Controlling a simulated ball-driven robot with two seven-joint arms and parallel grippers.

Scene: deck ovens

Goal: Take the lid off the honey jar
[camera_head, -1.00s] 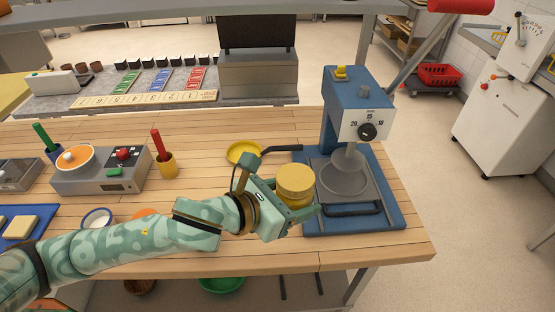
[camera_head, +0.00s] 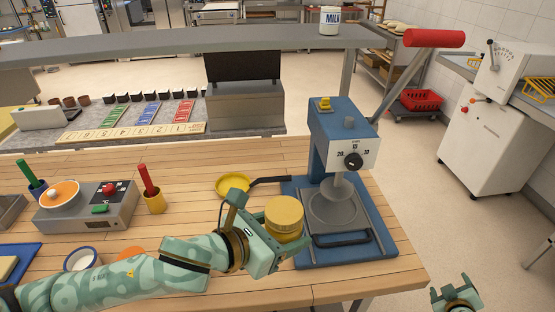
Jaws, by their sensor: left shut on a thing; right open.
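The honey jar (camera_head: 285,233) is a squat golden jar with a yellow lid (camera_head: 284,211) on top. It is upright, in front of the blue machine's left edge. My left gripper (camera_head: 284,246) is shut on the jar's body from the left and front, hiding part of its lower side. I cannot tell whether the jar touches the table. My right gripper (camera_head: 455,293) shows at the bottom right, open and empty, beyond the table's right edge and well apart from the jar.
A blue machine (camera_head: 330,150) with a dial stands right of the jar. A small yellow pan (camera_head: 233,186) with a dark handle lies behind it. A shelf (camera_head: 180,45) spans the back.

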